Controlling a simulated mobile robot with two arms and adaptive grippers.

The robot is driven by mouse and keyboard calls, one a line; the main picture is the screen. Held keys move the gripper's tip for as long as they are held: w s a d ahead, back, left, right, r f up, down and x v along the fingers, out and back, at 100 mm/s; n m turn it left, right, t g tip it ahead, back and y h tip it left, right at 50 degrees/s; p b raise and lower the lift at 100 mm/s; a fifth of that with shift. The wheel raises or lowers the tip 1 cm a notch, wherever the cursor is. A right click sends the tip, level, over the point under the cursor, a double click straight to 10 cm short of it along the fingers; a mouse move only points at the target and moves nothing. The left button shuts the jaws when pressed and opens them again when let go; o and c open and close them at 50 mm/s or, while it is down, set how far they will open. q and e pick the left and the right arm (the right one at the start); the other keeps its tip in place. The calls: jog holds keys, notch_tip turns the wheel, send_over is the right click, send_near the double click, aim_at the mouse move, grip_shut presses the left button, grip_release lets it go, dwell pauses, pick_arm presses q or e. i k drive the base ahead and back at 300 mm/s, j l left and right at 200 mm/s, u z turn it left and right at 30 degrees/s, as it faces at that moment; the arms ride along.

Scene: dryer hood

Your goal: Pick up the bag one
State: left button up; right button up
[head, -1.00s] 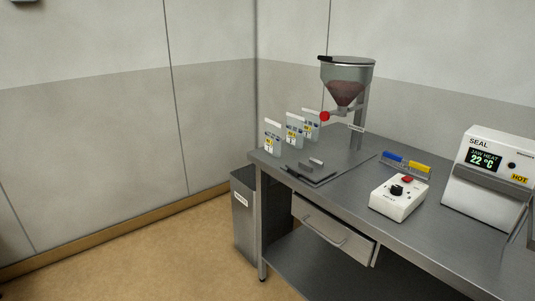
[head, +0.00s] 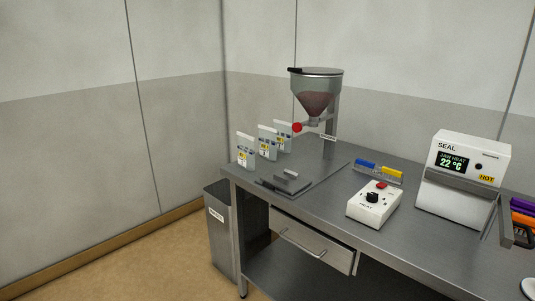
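The label numbers are too small to read surely, so I cannot tell which is bag one. Neither of my grippers is in the head view.
The steel table (head: 320,205) holds a hopper (head: 316,98) with brown contents, a white control box (head: 373,205), blue and yellow clips (head: 379,172) and a white sealer (head: 464,180) reading 22 °C. A grey bin (head: 219,235) stands at the table's left end. The left floor is clear.

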aim_at(246, 143)
jog(key=i+l+z, duration=0.25)
jog(key=l, duration=0.3)
jog(key=i+l+z, duration=0.25)
jog(key=i+l, duration=0.15)
jog(key=l, duration=0.1)
